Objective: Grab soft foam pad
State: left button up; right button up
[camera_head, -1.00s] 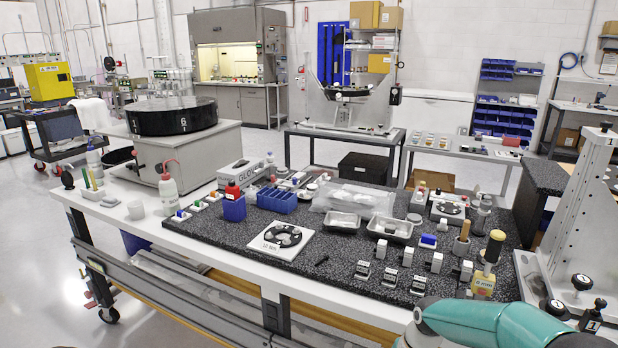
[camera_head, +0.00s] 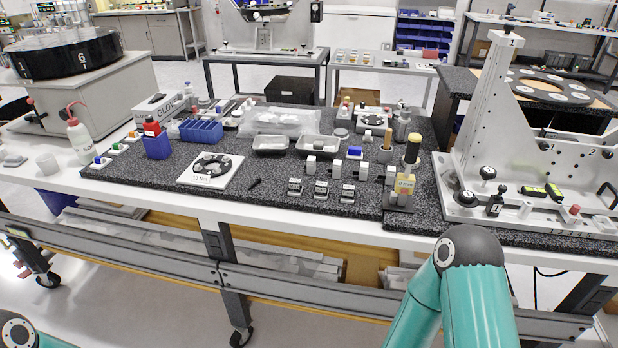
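I cannot pick out the soft foam pad for certain. Small white and grey blocks stand on the black speckled mat (camera_head: 265,205), among them a white block (camera_head: 311,164) and a blue-topped block (camera_head: 354,152). Two shallow metal trays, a left one (camera_head: 271,146) and a right one (camera_head: 317,147), sit behind them. Neither gripper is in view. Only a teal link of my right arm shows at the bottom right and a small part of my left arm at the bottom left corner, both in front of the bench.
A white square plate with a black ring (camera_head: 210,170) and a blue bin (camera_head: 201,130) lie on the left of the mat. A tall metal fixture (camera_head: 490,110) rises at the right.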

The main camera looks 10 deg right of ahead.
aim_at(322, 191)
jog(key=z, duration=0.95)
jog(key=i, duration=0.2)
jog(key=u, duration=3)
jog(key=k, duration=1.05)
jog(key=z, duration=1.5)
jog(key=i, duration=1)
jog(key=u, duration=0.25)
